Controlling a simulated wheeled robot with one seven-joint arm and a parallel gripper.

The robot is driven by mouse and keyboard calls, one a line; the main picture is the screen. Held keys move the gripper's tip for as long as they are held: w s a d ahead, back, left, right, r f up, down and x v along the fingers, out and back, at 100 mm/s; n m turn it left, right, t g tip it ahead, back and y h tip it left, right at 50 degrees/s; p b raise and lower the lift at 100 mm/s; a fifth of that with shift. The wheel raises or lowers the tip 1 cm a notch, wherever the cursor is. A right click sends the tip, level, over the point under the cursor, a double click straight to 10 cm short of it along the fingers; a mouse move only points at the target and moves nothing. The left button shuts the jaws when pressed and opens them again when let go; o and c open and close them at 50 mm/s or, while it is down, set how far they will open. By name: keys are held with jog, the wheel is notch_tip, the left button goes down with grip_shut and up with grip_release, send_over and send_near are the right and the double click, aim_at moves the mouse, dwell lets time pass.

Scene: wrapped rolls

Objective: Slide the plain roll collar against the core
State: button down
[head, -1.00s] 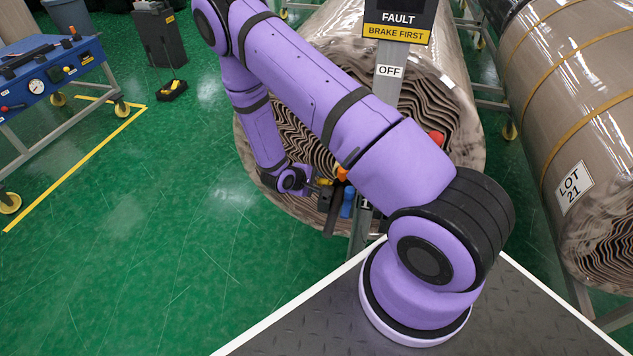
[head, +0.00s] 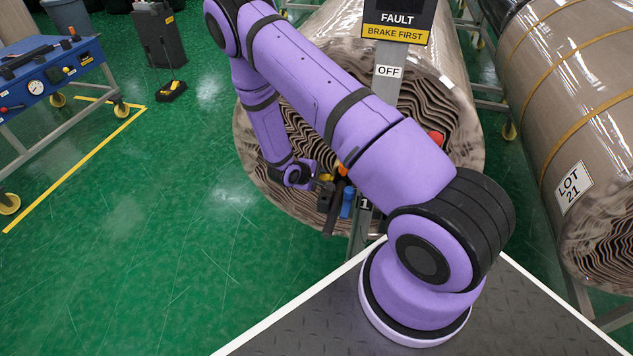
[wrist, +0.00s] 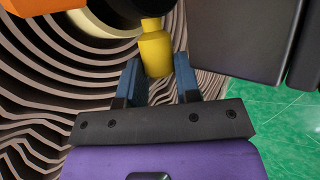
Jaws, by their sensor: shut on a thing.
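The plain roll (head: 455,110) lies end-on behind my arm, its wavy layered end facing me. In the wrist view, my gripper (wrist: 157,75) has its two blue fingers shut on a yellow grip (wrist: 155,48). This grip runs up to a black round part (wrist: 130,8), which seems to be the collar. A cream ring (wrist: 98,22), apparently the core, shows partly behind the black part; any gap between them cannot be judged. In the head view, my arm hides most of the collar and core.
A post with a FAULT / BRAKE FIRST sign (head: 397,33) stands in front of the roll. A strapped roll marked LOT 21 (head: 570,120) lies at right. A blue cart (head: 50,75) stands at left. A dark block (wrist: 240,40) sits close right of my fingers.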

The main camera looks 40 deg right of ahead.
jog(key=shift+w+d, duration=0.7)
jog(key=shift+d, duration=0.15)
jog(key=c, duration=1.1)
grip_release()
jog(key=shift+d, duration=0.1)
jog(key=v, duration=1)
jog(key=shift+a+r, duration=0.25)
jog(key=shift+a, duration=0.1)
